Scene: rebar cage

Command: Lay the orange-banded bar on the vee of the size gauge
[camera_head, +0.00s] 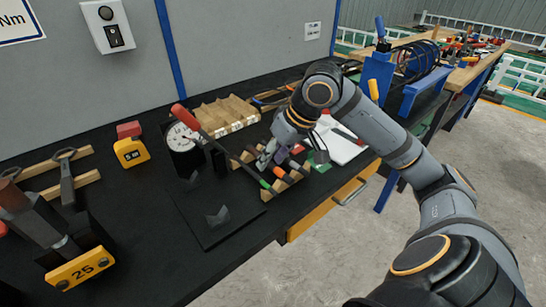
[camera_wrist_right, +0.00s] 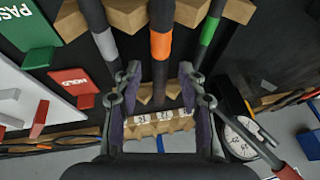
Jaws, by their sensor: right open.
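The orange-banded bar (camera_wrist_right: 160,46) lies on a wooden rack between a green-banded bar (camera_wrist_right: 208,32) and a grey-banded bar (camera_wrist_right: 107,45) in the right wrist view. My right gripper (camera_wrist_right: 162,82) is open, with a finger on each side of the orange-banded bar. In the head view the right gripper (camera_head: 268,155) is over the bar rack and hides part of the bars. The size gauge's small dark vee (camera_head: 218,215) stands empty on a black plate left of the rack. My left gripper is not in view.
A dial gauge (camera_head: 183,137) with a red-handled lever stands behind the plate. A wooden block rack (camera_head: 222,115) is behind the bars.

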